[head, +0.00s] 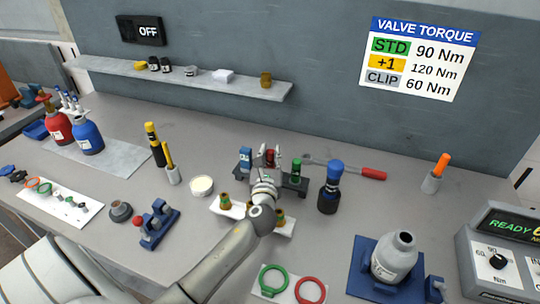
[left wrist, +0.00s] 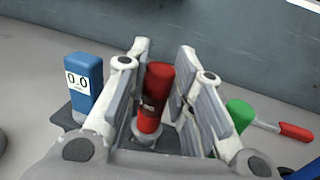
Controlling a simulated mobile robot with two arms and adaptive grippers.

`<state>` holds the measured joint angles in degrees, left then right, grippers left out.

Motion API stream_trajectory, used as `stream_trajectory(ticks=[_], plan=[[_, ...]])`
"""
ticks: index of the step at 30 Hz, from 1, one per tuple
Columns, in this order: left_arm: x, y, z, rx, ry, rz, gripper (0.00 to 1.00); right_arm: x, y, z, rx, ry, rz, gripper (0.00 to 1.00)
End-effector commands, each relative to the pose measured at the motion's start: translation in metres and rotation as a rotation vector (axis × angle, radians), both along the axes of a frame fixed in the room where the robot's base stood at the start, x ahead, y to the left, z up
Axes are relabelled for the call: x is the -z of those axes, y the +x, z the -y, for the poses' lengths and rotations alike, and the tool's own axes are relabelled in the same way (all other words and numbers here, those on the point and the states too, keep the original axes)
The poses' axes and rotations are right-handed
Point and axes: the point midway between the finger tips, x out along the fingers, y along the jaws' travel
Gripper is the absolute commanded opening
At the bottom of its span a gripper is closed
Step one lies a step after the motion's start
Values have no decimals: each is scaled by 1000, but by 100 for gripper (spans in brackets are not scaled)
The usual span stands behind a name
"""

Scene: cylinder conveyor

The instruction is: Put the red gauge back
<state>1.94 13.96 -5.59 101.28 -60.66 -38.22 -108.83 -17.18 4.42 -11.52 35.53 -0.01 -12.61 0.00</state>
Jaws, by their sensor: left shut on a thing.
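The red gauge (left wrist: 158,88) is upright between the fingers of my left gripper (left wrist: 165,100), which is shut on it. It also shows in the head view as a small red patch (head: 270,155), mostly hidden by the fingers of my left gripper (head: 267,163). The gauge is at the middle of a dark rack (head: 297,188), between a blue gauge (head: 246,158) with a 0.0 display and a green gauge (head: 296,170). Its lower end meets a grey collar in the left wrist view; I cannot tell if it is fully seated. My right gripper is out of view.
A white tray (head: 229,208) with brass fittings lies in front of the rack, under my left arm. A dark blue-capped bottle (head: 330,190) stands just right of the rack. A red-handled wrench (head: 370,173) lies behind.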

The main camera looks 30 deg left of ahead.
Motion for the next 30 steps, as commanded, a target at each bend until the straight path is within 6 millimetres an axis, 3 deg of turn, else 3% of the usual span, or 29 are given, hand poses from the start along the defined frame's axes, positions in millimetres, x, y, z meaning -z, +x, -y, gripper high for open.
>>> stream_trajectory(ticks=[14,15,20,30], plan=[[12,0,0,1,0,1,0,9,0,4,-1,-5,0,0],[12,0,0,1,0,2,25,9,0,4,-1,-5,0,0],[11,0,0,1,0,1,46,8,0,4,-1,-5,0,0],[12,0,0,0,0,-1,48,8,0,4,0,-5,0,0]])
